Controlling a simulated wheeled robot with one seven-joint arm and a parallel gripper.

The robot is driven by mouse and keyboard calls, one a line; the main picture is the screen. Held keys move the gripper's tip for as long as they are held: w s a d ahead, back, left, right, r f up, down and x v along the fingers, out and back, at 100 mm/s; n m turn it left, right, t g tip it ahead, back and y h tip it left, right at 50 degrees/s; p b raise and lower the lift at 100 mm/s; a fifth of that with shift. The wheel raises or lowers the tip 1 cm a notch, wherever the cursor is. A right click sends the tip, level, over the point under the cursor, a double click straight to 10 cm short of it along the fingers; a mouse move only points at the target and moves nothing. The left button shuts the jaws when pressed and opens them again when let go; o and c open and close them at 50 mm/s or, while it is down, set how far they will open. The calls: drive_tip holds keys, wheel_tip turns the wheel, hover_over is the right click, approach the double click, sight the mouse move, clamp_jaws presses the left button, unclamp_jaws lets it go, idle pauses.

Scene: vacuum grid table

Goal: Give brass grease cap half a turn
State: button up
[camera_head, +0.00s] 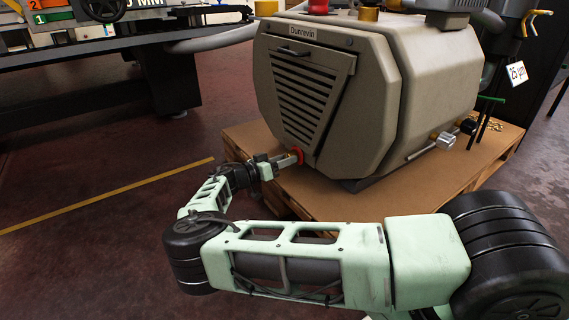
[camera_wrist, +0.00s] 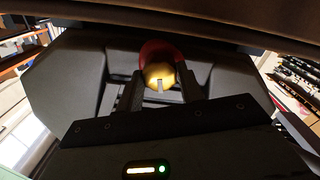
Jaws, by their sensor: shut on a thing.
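In the wrist view the brass grease cap (camera_wrist: 158,74) is a rounded golden piece with a slot in its face. A red ring or collar (camera_wrist: 160,50) sits behind it, against the dark machine face. My gripper (camera_wrist: 159,90) has its two dark fingers on either side of the cap, shut on it. In the head view my gripper (camera_head: 288,160) reaches the lower front of the beige machine (camera_head: 365,100), at the red collar (camera_head: 299,154). The cap itself is hidden there by the gripper.
The machine, labelled Dunrevin, stands on a wooden pallet (camera_head: 350,203). A vented door (camera_head: 305,90) is above my gripper. A silver knob and rod (camera_head: 440,142) stick out at the right. A dark table (camera_head: 70,60) stands at the left. The floor at left is clear, with a yellow line.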

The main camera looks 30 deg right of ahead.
drive_tip(key=shift+a+m+b, duration=0.1)
drive_tip(key=shift+m+b, duration=0.25)
drive_tip(key=shift+m, duration=0.65)
drive_tip(key=o, duration=1)
drive_tip(key=a+p, duration=0.6)
drive_tip(key=a, duration=1.1)
drive_tip(key=shift+a, duration=0.15)
drive_tip(key=shift+s, duration=0.1)
